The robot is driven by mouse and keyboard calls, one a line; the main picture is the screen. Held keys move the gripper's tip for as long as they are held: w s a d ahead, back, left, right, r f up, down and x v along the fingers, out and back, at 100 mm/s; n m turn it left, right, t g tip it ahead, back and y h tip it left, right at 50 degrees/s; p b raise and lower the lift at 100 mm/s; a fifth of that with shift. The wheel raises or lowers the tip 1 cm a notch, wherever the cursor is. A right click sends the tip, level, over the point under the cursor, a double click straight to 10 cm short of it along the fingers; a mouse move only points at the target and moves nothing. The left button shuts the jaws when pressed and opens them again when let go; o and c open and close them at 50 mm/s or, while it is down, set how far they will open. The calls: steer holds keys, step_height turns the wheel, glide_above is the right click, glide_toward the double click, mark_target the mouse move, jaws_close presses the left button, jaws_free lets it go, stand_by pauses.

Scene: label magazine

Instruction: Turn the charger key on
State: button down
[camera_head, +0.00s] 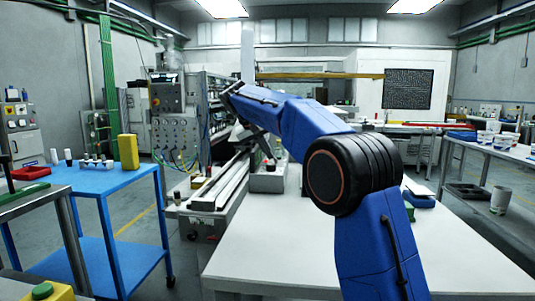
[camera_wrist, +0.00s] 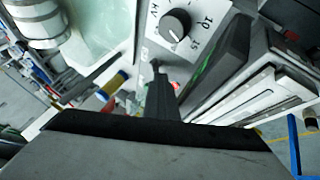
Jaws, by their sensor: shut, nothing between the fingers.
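In the wrist view a white panel (camera_wrist: 202,22) carries a round black dial knob (camera_wrist: 174,25) with a white pointer line and printed numbers and letters beside it. I cannot tell any charger key apart in either view. My gripper (camera_wrist: 160,82) is shut and empty, its dark fingers pointing toward the area just below the panel. A small blurred red part (camera_wrist: 148,74) shows beside the fingertips. In the head view my blue arm reaches toward a small grey box (camera_head: 268,181) on the white table, and the gripper's fingertips cannot be made out.
A tall grey control cabinet (camera_head: 168,118) with knobs and cables stands behind at the left. A blue cart (camera_head: 118,182) holds a yellow block (camera_head: 128,151) and small bottles. A long rail machine (camera_head: 222,184) runs along the white table (camera_head: 285,235), whose front is clear.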

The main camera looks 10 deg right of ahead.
steer(key=shift+w+d+m, duration=0.2)
steer(key=shift+w+m, duration=0.05)
steer(key=shift+m, duration=0.25)
steer(key=shift+w+f, duration=0.1)
steer(key=shift+w, duration=0.2)
steer(key=shift+s+d, duration=0.1)
steer(key=shift+s, duration=0.1)
